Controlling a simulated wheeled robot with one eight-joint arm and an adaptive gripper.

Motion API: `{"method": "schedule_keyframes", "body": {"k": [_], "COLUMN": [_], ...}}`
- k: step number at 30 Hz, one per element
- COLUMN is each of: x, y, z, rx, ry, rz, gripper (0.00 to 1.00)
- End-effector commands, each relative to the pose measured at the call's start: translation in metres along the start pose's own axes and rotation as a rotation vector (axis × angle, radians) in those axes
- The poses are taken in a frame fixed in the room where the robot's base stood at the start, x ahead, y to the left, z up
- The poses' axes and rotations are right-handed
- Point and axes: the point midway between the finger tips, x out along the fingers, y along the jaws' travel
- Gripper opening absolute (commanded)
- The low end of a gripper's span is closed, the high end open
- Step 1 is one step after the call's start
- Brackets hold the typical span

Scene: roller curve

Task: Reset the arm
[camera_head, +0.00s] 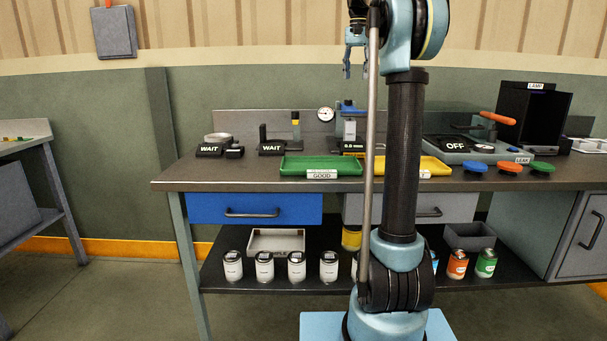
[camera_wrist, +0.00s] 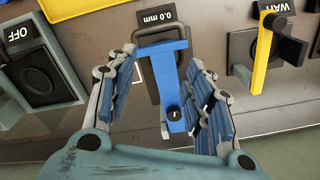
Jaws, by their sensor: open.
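My gripper (camera_head: 356,62) hangs high over the back of the workbench, with my arm raised in the head view. In the wrist view my gripper (camera_wrist: 163,65) has its two blue-padded fingers spread apart, with nothing held between them. The blue-topped gauge (camera_wrist: 172,78) with a "0.0 mm" display shows beyond the fingers. In the head view this gauge (camera_head: 348,122) stands on the bench well below my gripper. My arm hides part of the bench middle.
The workbench (camera_head: 240,181) carries a green "GOOD" tray (camera_head: 300,163), a yellow tray (camera_head: 425,164), "WAIT" stations (camera_head: 271,147), an "OFF" tester (camera_head: 455,146) and a black lamp box (camera_head: 533,118). Several cans stand on the lower shelf. The air around my gripper looks clear.

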Motion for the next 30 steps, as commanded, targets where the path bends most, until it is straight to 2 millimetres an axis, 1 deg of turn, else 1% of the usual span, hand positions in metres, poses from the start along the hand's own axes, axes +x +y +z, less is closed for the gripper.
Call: {"method": "schedule_keyframes", "body": {"k": [8,11,14,23,26,30], "x": [0.016,0.027,0.042,0.103,0.127,0.164], "y": [0.016,0.024,0.033,0.065,0.075,0.091], "z": [0.028,0.044,0.066,0.137,0.161,0.195], "rx": [-0.034,-0.054,-0.080,-0.166,-0.193,-0.233], "ry": [0.015,0.022,0.031,0.063,0.074,0.089], "rz": [-0.007,-0.009,-0.013,-0.023,-0.026,-0.029], "gripper": [0.47,0.47,0.47,0.47,0.47,0.47]}}
